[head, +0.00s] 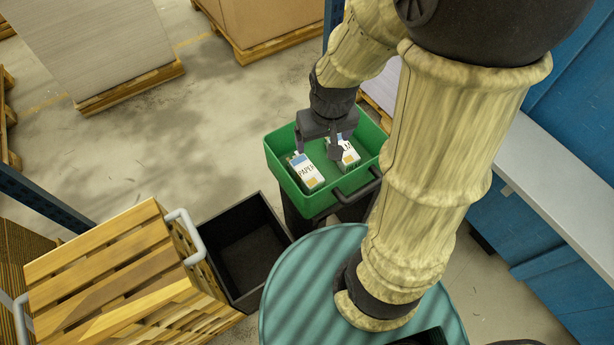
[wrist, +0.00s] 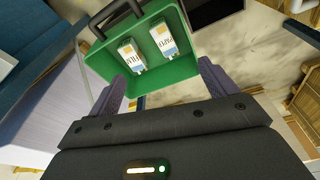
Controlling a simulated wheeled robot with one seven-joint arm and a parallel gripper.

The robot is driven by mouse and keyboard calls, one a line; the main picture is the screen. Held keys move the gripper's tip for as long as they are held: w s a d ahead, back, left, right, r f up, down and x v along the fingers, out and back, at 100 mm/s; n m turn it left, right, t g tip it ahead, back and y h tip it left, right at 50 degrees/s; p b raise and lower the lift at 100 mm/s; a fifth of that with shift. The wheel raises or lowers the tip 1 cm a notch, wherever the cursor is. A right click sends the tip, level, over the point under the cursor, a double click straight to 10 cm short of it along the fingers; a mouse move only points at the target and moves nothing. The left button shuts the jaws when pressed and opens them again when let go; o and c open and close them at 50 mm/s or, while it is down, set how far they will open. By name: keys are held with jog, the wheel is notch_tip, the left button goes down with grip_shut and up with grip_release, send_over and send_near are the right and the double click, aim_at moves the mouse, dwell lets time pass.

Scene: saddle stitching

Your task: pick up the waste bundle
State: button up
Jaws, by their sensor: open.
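Two small white packs with blue and orange print lie in the green bin (head: 273,160). The left pack (head: 307,172) reads PAPER; the other pack (head: 347,153) is partly covered by my gripper. None is plainly marked as the waste bundle. My gripper (head: 318,150) is open, pointing down over the bin's far part. In the wrist view, my gripper's fingers (wrist: 162,80) are spread, and two packs (wrist: 132,55) (wrist: 163,41) lie beyond the fingertips, inside the bin (wrist: 183,68).
The green bin has a dark handle (head: 357,188) on its near side. A black open crate (head: 240,240) and a slatted wooden crate (head: 110,265) stand to the left. A teal round top (head: 300,290) is in front. Pallets stand behind; open floor (head: 170,130) lies left.

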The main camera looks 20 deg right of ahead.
aim_at(307, 172)
jog(key=w+f+n+g+b, duration=0.1)
jog(key=w+f+b, duration=0.2)
jog(key=f, duration=0.6)
jog(key=w+f+n+g+b, duration=0.1)
jog(key=w+f+n+b, duration=0.1)
jog(key=w+f, duration=0.6)
jog(key=shift+w+a+f+b, duration=0.25)
jog(key=shift+f+b, duration=0.3)
jog(key=shift+b, duration=0.15)
notch_tip(307, 172, down, 12)
jog(key=shift+r, duration=0.15)
jog(key=shift+f, duration=0.25)
jog(key=shift+w+d+f, duration=0.1)
jog(key=shift+w+f, duration=0.05)
jog(key=shift+f, duration=1.15)
jog(key=shift+w+f, duration=0.1)
jog(key=shift+f, duration=1.2)
